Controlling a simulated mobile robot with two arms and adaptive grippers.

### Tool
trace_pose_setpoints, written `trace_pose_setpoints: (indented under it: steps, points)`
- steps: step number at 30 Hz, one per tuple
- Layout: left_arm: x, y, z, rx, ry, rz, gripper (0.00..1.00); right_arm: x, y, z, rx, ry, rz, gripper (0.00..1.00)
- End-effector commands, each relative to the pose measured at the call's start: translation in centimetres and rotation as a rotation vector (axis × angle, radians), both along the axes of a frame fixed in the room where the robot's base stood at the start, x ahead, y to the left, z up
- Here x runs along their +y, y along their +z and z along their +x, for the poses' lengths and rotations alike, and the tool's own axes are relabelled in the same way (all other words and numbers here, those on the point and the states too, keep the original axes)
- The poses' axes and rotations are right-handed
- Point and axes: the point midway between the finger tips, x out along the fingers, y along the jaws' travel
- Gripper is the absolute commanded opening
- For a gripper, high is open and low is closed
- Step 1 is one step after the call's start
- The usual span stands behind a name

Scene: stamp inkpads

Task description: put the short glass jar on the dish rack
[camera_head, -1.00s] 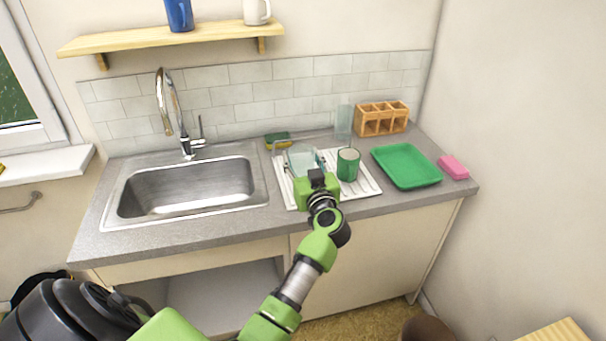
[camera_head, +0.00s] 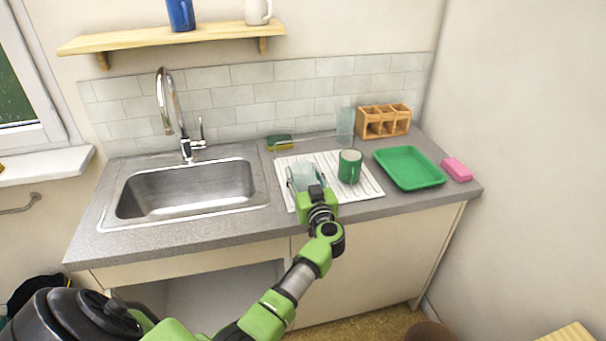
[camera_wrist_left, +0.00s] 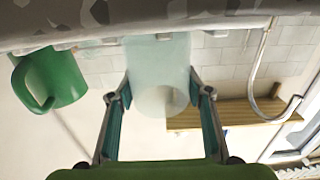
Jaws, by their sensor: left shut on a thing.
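The short glass jar (camera_head: 303,175) is clear and pale. It is over the left part of the white dish rack (camera_head: 368,188), at or just above its surface; I cannot tell whether it touches. My left gripper (camera_head: 305,181) is shut on the jar from the front side, with the fingers on either side of it. In the left wrist view, the jar (camera_wrist_left: 155,60) sits between the two fingers, seen with the picture upside down. My right gripper is not in view.
A green mug (camera_head: 349,167) stands on the rack, right of the jar. A tall clear glass (camera_head: 345,122) and a wooden caddy (camera_head: 384,121) are behind. A green tray (camera_head: 408,168) and pink sponge (camera_head: 457,170) lie right; a green-yellow sponge (camera_head: 279,142) lies behind; the sink (camera_head: 187,190) is left.

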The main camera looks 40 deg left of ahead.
Motion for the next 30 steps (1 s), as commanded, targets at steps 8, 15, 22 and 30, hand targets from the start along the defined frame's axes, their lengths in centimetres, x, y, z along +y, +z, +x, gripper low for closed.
trace_pose_setpoints:
  steps: [8, 15, 22, 30]
  points:
    - [0.0, -0.3, 0.0, 0.002, 0.0, -0.001, 0.63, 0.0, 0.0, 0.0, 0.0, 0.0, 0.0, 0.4]
    - [0.0, 0.0, 0.0, 0.0, 0.0, 0.0, 0.63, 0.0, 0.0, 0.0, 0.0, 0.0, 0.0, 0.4]
    - [-2.6, 0.0, -2.2, 0.001, -0.002, -0.004, 0.63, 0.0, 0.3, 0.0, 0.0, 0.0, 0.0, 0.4]
    - [-6.9, -0.1, -5.9, 0.002, -0.001, -0.004, 0.63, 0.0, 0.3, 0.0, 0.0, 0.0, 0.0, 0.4]
